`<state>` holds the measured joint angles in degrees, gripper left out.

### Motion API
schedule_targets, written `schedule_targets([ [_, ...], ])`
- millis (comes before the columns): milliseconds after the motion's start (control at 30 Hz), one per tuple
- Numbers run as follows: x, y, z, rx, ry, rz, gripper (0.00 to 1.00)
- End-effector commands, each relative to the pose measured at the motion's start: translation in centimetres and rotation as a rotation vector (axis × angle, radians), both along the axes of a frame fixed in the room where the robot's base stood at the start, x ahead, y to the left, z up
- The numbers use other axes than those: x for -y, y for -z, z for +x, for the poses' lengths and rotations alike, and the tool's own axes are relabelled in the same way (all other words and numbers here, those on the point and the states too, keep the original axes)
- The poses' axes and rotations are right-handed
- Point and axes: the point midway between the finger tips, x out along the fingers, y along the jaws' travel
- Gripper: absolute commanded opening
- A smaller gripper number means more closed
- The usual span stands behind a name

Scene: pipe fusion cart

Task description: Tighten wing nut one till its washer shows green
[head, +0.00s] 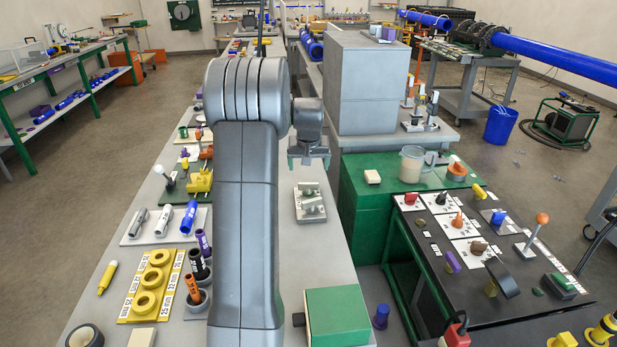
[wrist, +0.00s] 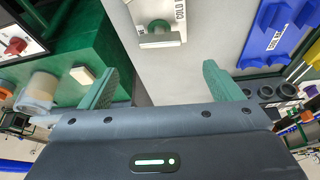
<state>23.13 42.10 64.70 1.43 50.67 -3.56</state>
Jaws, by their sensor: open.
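A light plate (head: 311,214) with small grey-green fittings on it lies on the grey bench below and in front of my gripper (head: 308,160). In the wrist view a white labelled plate (wrist: 166,42) carries a green knob-like part (wrist: 158,26) on a grey bar; it may be a wing nut, but I cannot tell its number. No washer colour can be made out. My gripper (wrist: 162,88) is open and empty in the wrist view, its green fingers wide apart. The plate lies beyond the fingertips, and nothing touches them.
A grey cabinet (head: 368,85) stands behind my gripper. A green box (head: 338,312) sits at the bench's near edge. At right are a green cabinet top (head: 372,190) with a jug (head: 412,165) and a dark panel of controls (head: 520,285). The bench around the plate is clear.

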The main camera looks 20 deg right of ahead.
Motion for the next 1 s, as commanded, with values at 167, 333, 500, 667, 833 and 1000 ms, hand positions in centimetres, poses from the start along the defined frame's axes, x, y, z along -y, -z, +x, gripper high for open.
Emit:
schedule_targets([
  [167,-0.3,-2.4,-0.9,0.0,0.0,0.0,0.85],
  [333,-0.5,-3.2,-1.3,-0.001,0.0,0.0,0.85],
  [500,-0.5,-3.3,-1.3,-0.001,0.0,0.0,0.85],
  [667,-0.5,-3.2,-1.3,-0.001,0.0,0.0,0.85],
  [833,-0.3,-2.1,-0.9,-0.004,0.0,0.001,0.85],
  [1000,0.0,0.5,0.1,-0.006,0.0,0.002,0.85],
])
